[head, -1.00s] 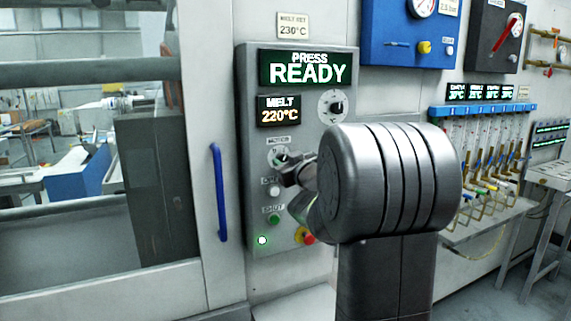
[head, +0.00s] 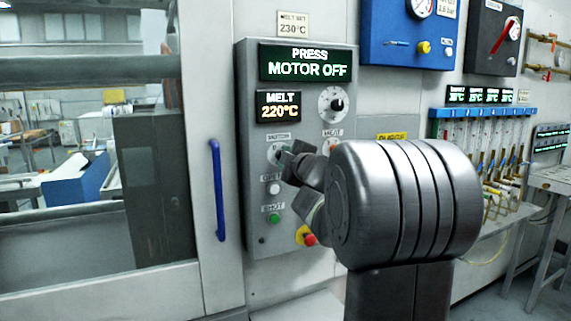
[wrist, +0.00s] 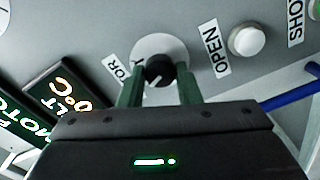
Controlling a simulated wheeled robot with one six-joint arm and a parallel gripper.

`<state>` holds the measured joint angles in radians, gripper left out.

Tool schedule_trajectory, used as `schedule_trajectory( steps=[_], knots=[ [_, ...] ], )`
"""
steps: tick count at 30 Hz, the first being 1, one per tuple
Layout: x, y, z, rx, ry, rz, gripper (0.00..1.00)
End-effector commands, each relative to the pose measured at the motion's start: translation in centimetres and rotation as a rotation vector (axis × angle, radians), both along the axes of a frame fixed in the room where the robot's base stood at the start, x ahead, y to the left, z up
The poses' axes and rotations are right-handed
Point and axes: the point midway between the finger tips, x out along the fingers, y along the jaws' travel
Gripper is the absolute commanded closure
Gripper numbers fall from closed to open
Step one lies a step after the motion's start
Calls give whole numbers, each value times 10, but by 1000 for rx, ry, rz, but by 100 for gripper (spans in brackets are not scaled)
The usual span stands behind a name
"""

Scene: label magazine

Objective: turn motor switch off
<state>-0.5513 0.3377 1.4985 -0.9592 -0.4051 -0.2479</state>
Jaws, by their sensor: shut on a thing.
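The motor switch, a black rotary knob (wrist: 159,70) on a pale round plate, sits on the grey control panel (head: 253,190). In the wrist view my gripper (wrist: 160,82) has its two fingers on either side of the knob, shut on it. In the head view my gripper (head: 284,154) reaches the knob from the right and largely hides it. The press display (head: 305,63) on the panel reads "PRESS MOTOR OFF".
Below the switch are a white OPEN button (head: 273,188), a green SHOT button (head: 273,218) and a red emergency button (head: 309,239). A melt dial (head: 336,104) is above right. A blue door handle (head: 217,190) stands to the left.

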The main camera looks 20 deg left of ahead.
Motion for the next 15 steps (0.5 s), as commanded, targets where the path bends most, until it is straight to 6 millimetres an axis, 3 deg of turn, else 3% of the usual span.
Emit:
schedule_trajectory(
  steps=[15],
  knots=[
    [0, 0, -1, -163, -190, 1, 92]
  ],
)
